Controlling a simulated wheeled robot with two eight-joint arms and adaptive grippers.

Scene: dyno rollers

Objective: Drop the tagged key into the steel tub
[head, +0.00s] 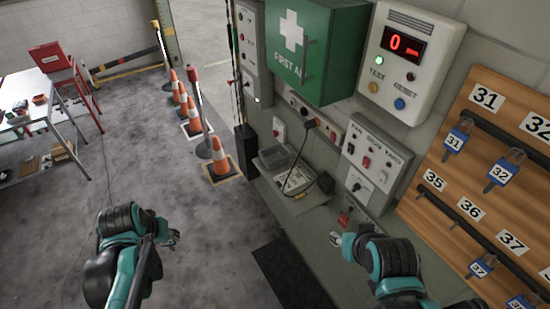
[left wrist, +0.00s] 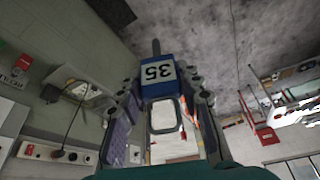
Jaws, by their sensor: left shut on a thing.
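The tagged key, a blue tag with a white label reading 35 (left wrist: 158,77), is between the fingers of my left gripper (left wrist: 163,92), which is shut on it. A dark key shaft points away from the tag's far end. In the head view my left gripper (head: 170,238) is over open floor at lower left, and the tag is not clearly visible there. My right gripper (head: 338,239) is near the wall at lower middle; its fingers are too small to read. I cannot pick out a steel tub for certain; a grey shallow tray (head: 277,161) sits on the wall ledge.
A wooden key board (head: 450,190) with several blue tags is at right. A green first aid cabinet (head: 316,50) and control boxes line the wall. Traffic cones (head: 221,160) stand left of the wall.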

